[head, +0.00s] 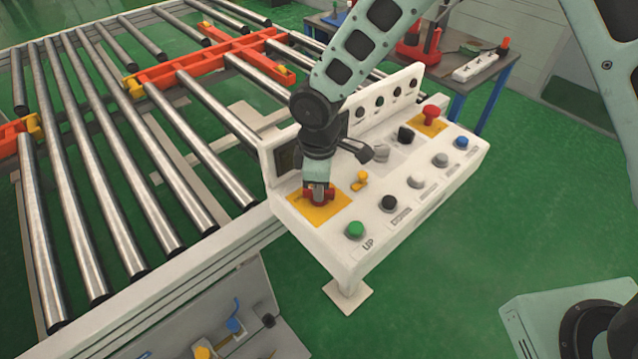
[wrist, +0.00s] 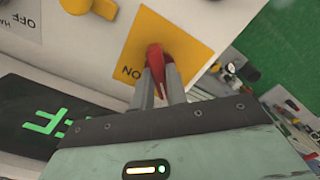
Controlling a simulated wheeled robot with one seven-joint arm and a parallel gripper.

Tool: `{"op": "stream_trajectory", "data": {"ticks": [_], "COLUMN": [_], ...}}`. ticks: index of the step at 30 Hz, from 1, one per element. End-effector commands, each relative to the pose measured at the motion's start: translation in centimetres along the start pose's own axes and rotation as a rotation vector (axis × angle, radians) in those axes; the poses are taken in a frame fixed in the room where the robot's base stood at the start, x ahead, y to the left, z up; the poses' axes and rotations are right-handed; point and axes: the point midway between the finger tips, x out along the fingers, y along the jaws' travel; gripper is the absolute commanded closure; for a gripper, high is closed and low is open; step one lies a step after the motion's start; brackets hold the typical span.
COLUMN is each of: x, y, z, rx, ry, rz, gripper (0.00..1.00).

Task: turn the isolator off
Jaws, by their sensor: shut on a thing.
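The isolator is a red rotary handle on a yellow plate at the near left of the white control panel. Its red handle (head: 331,194) shows in the head view beneath my gripper (head: 318,196). In the wrist view the red handle (wrist: 155,60) sits between the two grey fingers of my gripper (wrist: 159,85), which are shut on it. The yellow plate (wrist: 160,25) carries the word "ON" beside the handle. The far side of the handle is partly hidden by the fingers.
A yellow switch (head: 359,180) and a green UP button (head: 355,229) are close to my gripper. A red mushroom button (head: 430,113) stands at the panel's far end. Roller conveyor (head: 130,170) lies left; a green display (wrist: 40,125) is near the wrist.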

Motion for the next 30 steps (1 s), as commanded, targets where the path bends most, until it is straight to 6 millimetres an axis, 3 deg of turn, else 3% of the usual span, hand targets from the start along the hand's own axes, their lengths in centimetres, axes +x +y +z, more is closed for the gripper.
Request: {"op": "stream_trajectory", "data": {"ticks": [19, 20, 21, 22, 30], "x": [-0.2, -0.2, -0.2, -0.18, -0.12], "y": [0.14, 0.14, 0.14, 0.13, 0.05], "z": [-0.2, -0.2, -0.2, -0.19, -0.09], "rx": [-0.052, -0.052, -0.052, -0.052, -0.05], "ry": [0.006, 0.006, 0.006, 0.005, 0.002], "rz": [0.005, 0.005, 0.005, 0.005, 0.002], "gripper": [1.0, 0.8, 0.69, 0.64, 0.64]}}
